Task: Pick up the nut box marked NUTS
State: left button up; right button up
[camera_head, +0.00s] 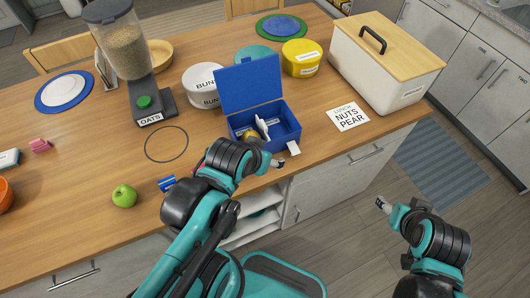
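No box with a readable NUTS label shows; the word is legible only on the white card (348,117) reading LUNCH NUTS PEAR. A yellow round container (301,53) at the back has a label too small to read. An open blue box (284,133) with a raised lid holds a white item and a yellowish item. My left gripper (280,163) is at the table's front edge, just in front of the blue box, with nothing clearly held. My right gripper (383,204) is over the floor, off the table. Their finger openings are unclear.
A white bin with a wooden lid (385,62) stands at the back right. A green apple (124,196) is front left. Bare tabletop lies around a dark ring (166,144).

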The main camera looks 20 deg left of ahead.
aim_at(165, 184)
jog(key=u, duration=2.15)
jog(key=l+z, duration=0.15)
jog(key=z, duration=0.3)
